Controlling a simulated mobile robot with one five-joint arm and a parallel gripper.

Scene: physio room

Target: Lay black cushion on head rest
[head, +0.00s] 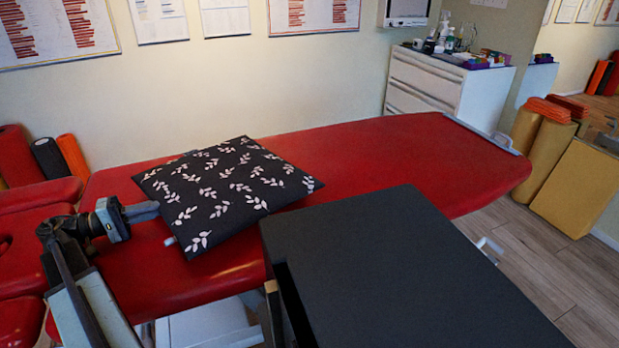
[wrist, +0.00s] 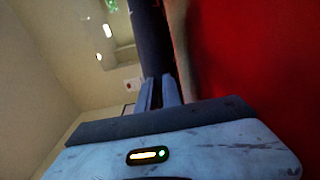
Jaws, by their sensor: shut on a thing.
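The black cushion (head: 228,188) has a white leaf print and is over the red treatment table (head: 400,150), left of its middle. My gripper (head: 150,209) reaches in from the left and is shut on the cushion's left edge. In the wrist view the fingers (wrist: 159,92) close on the dark cushion (wrist: 152,40), seen edge-on beside the red table. I cannot tell whether the cushion's underside touches the table. The head rest (head: 28,245), red padding with a dark opening, is at the left edge, partly hidden by my arm.
A dark grey flat-topped block (head: 400,270) stands at the front, covering part of the table. A white drawer unit (head: 440,85) with bottles is behind. Rolls (head: 48,158) stand at back left, and yellow blocks (head: 575,185) at right. The table's right half is clear.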

